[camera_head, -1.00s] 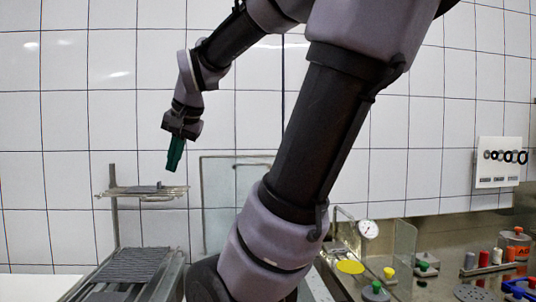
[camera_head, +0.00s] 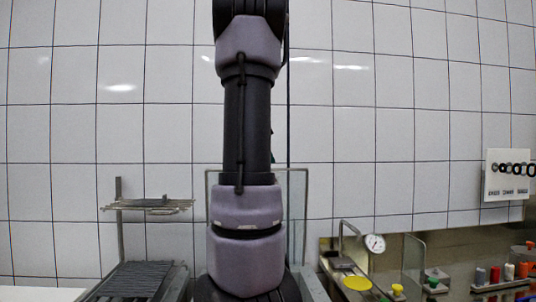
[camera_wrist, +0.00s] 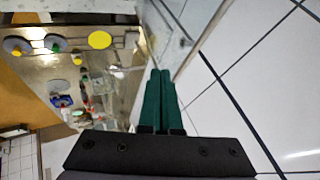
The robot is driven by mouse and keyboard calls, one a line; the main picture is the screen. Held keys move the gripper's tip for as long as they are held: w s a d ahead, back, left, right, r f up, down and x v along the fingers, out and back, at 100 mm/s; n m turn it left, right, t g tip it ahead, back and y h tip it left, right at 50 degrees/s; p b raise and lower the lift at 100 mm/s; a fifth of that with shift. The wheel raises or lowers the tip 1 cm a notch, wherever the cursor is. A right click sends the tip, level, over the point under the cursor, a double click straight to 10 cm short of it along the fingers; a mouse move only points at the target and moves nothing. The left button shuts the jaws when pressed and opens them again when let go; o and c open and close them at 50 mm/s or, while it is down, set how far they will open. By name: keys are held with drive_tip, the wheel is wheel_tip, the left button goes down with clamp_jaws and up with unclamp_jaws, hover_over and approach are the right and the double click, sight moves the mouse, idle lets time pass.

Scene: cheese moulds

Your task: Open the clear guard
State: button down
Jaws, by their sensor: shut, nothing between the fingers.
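A large clear panel with a thin grey frame, which looks like the clear guard (camera_head: 297,205), stands upright behind my arm in the head view. My arm covers its middle, and I cannot tell how it is hinged. In the wrist view a clear pane with a pale edge (camera_wrist: 180,28) lies just beyond my gripper (camera_wrist: 160,72). My green fingers are together and empty; I cannot tell whether they touch the pane. In the head view my gripper is almost wholly hidden behind my arm.
A wire rack (camera_head: 150,204) on a post and a dark ribbed tray (camera_head: 135,280) stand at left. At right, a steel bench holds a dial gauge (camera_head: 375,243), a smaller clear plate (camera_head: 414,262), a yellow disc (camera_head: 357,283) and several coloured knobs. A tiled wall closes the back.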

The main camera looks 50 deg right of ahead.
drive_tip(key=w+d+f, duration=0.3)
drive_tip(key=d+f, duration=0.1)
drive_tip(key=d, duration=0.2)
drive_tip(key=shift+w, duration=0.4)
drive_tip(key=shift+d+f, duration=0.1)
drive_tip(key=shift+d, duration=0.05)
drive_tip(key=w+d, duration=0.6)
drive_tip(key=w, duration=0.1)
drive_tip(key=shift+w+r+g+y, duration=0.25)
drive_tip(key=shift+r+g+y, duration=0.05)
drive_tip(key=shift+r, duration=0.1)
drive_tip(key=shift+s, duration=0.1)
